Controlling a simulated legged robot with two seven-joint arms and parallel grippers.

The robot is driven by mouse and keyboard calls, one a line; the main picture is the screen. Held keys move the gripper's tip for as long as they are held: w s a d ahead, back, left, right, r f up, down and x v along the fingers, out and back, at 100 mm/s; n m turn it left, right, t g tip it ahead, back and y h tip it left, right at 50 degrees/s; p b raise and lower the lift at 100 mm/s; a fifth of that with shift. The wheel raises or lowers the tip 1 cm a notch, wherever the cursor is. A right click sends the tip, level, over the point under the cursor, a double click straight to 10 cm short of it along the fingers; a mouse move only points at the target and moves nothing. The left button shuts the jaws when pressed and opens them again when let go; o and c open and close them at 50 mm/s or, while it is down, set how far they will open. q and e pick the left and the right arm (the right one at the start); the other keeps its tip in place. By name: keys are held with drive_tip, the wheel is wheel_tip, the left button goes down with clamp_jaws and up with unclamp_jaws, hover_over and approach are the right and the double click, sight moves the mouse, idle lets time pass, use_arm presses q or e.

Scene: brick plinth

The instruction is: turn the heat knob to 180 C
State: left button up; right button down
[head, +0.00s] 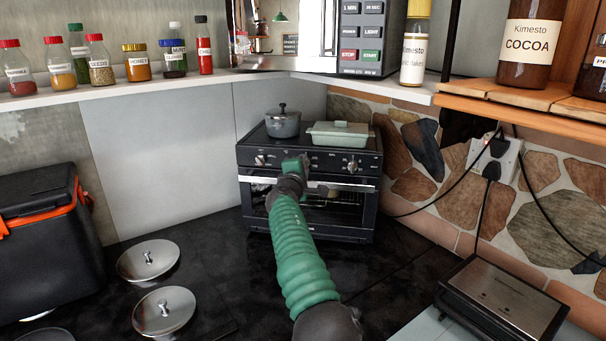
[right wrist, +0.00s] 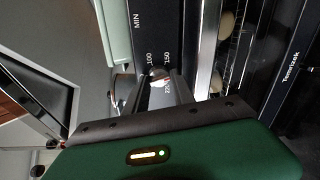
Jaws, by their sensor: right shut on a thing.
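The dark toaster oven (head: 365,184) stands in the back corner of the counter in the head view. Its control panel has a knob at the left end (head: 260,160) and one at the right end (head: 352,166). My right gripper (head: 304,160) is at the middle of the panel and covers most of what is there. In the right wrist view, the fingers of this gripper (right wrist: 160,87) are shut on a small light knob (right wrist: 160,93). The numbers 100 and 150 show beside the knob; its pointer cannot be read. My left gripper is out of view.
A grey pot (head: 283,123) and a pale green lidded dish (head: 340,134) stand on the oven. Two metal lids (head: 148,260) (head: 164,310) lie on the dark counter. A black box (head: 45,235) is at left, a sandwich press (head: 505,300) at right. Cables hang at right.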

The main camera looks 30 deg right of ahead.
drive_tip(key=shift+r+m+b, duration=0.15)
drive_tip(key=shift+m+b, duration=0.85)
drive_tip(key=shift+m, duration=0.9)
drive_tip(key=c, duration=1.3)
unclamp_jaws()
drive_tip(key=shift+w, duration=0.1)
drive_tip(key=shift+o, duration=1)
drive_tip(key=shift+w, duration=0.15)
drive_tip(key=f+b+v, duration=0.1)
drive_tip(key=b+v, duration=0.9)
drive_tip(key=v, duration=0.6)
drive_tip(key=shift+s+r+b, duration=0.3)
drive_tip(key=shift+s, duration=0.2)
